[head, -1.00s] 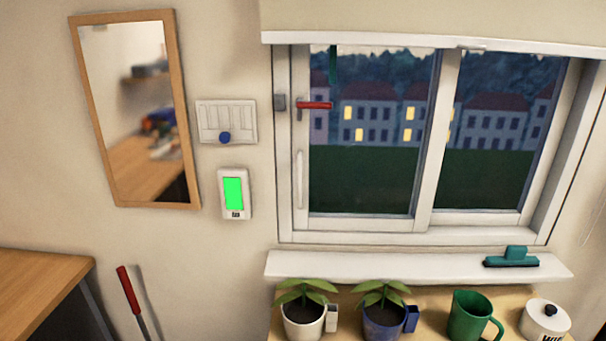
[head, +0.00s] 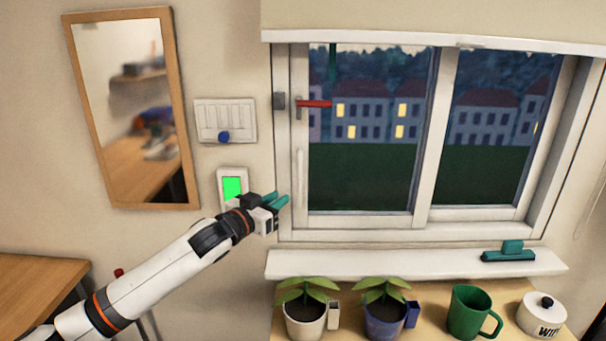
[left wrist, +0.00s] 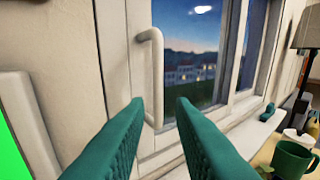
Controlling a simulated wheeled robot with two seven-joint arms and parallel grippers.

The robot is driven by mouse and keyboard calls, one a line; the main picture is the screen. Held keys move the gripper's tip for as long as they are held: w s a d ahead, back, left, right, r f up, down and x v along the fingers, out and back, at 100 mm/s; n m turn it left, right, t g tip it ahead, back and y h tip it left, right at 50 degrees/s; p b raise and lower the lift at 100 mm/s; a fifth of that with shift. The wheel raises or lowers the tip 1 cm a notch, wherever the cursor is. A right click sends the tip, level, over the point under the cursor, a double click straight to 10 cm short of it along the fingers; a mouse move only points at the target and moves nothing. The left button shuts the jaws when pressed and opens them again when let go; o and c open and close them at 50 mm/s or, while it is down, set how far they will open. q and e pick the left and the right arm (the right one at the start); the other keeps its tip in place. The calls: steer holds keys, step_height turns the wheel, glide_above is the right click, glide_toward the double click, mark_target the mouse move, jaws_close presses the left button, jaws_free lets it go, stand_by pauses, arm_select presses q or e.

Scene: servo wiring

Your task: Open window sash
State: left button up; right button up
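The window sash (head: 301,130) is the left pane, with a white frame, and looks closed. A white vertical pull handle (head: 300,178) is on its left stile; it also shows in the left wrist view (left wrist: 153,75). A red lever (head: 314,104) lies horizontal near the top of the stile. My left gripper (head: 283,200), with teal fingers, is just left of the pull handle's lower end. In the left wrist view its fingers (left wrist: 160,108) are apart and empty, with the handle ahead and slightly left of the gap. My right gripper is not in view.
A white sill (head: 400,264) with a teal squeegee (head: 510,254) runs below the window. Below it stand two potted plants (head: 304,318), a green mug (head: 470,314) and a white lidded pot (head: 542,318). A wall device with a green screen (head: 232,187) is behind my left arm.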

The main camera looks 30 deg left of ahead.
mark_target(298, 177)
arm_select(q)
steer(key=w+p, duration=0.1)
steer(key=w, duration=0.2)
steer(key=w+r+p, duration=0.1)
steer(key=w, duration=0.3)
steer(key=w+r+p, duration=0.1)
steer(key=w+p, duration=0.1)
steer(key=w, duration=0.1)
steer(key=shift+w+r, duration=0.15)
steer(key=shift+w, duration=0.95)
jaws_close()
